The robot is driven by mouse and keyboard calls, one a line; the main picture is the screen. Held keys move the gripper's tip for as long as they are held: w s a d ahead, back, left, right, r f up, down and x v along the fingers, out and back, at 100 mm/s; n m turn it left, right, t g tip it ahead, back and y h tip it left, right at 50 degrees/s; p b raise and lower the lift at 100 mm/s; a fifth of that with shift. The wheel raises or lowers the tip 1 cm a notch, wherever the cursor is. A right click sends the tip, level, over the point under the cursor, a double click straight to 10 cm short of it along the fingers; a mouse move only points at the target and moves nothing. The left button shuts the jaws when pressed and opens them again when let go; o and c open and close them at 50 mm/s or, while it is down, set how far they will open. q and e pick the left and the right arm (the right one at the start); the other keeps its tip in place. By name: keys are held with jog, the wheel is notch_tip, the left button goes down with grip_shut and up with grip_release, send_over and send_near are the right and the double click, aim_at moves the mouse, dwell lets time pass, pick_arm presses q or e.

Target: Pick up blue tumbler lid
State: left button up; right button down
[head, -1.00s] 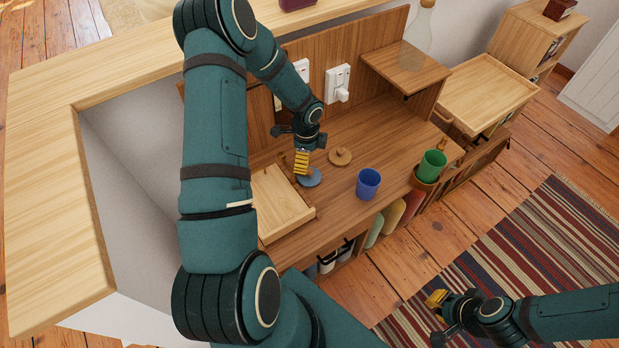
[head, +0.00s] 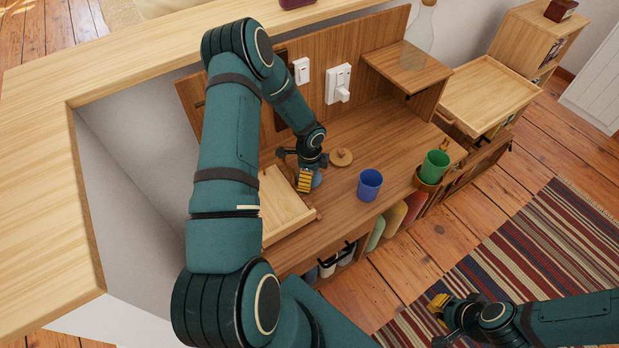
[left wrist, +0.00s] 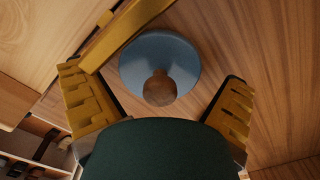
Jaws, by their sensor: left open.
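The blue tumbler lid (left wrist: 158,62) is a round blue disc with a brown wooden knob (left wrist: 160,88). It lies on the wooden desk top. In the left wrist view it sits between and just beyond the fingers of my left gripper (left wrist: 157,103), which are spread open and hold nothing. In the head view my left gripper (head: 304,181) is over the lid and hides most of it; a sliver of blue lid (head: 317,178) shows beside it. My right gripper (head: 437,318) is low at the right, over the striped rug, far from the lid; its opening is unclear.
A wooden lid (head: 341,157) lies right of my left gripper. A blue tumbler (head: 369,185) stands near the desk's front edge, and a green tumbler (head: 435,166) sits in a holder further right. A light wooden tray (head: 283,212) is close on the left. Sockets (head: 338,84) are on the back panel.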

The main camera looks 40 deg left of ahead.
pick_arm(q)
jog(key=c, duration=1.1)
jog(key=shift+c, duration=0.7)
jog(key=shift+c, duration=0.3)
jog(key=shift+s+d, duration=0.1)
jog(key=shift+s, duration=0.05)
jog(key=c, duration=0.3)
